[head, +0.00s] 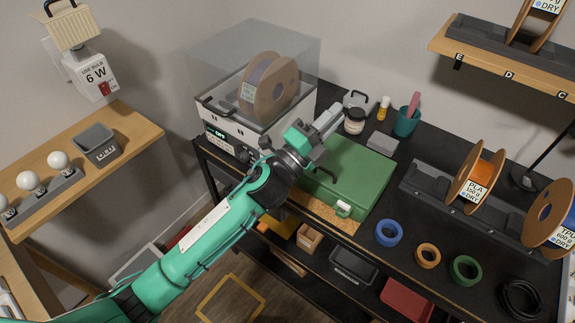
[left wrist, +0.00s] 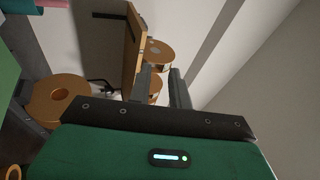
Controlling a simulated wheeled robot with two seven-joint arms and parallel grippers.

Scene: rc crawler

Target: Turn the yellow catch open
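A closed green case (head: 352,178) lies on a cork mat (head: 325,213) on the black bench. A pale catch (head: 343,209) shows on its front edge; I cannot make out a yellow catch for certain, and my left arm hides the case's left part. My left gripper (head: 334,119) is over the case's back left corner, beside the clear-lidded dryer. In the left wrist view the two fingers of my left gripper (left wrist: 161,88) stand apart with nothing between them. My right gripper is not in view.
The dryer (head: 223,133) holding a spool stands left of the case. A jar (head: 354,120), a yellow bottle (head: 384,108) and a teal cup (head: 406,122) stand behind it. Blue (head: 389,233), orange (head: 428,256) and green (head: 466,269) rings lie in front right. An orange spool (head: 476,178) stands in a rack.

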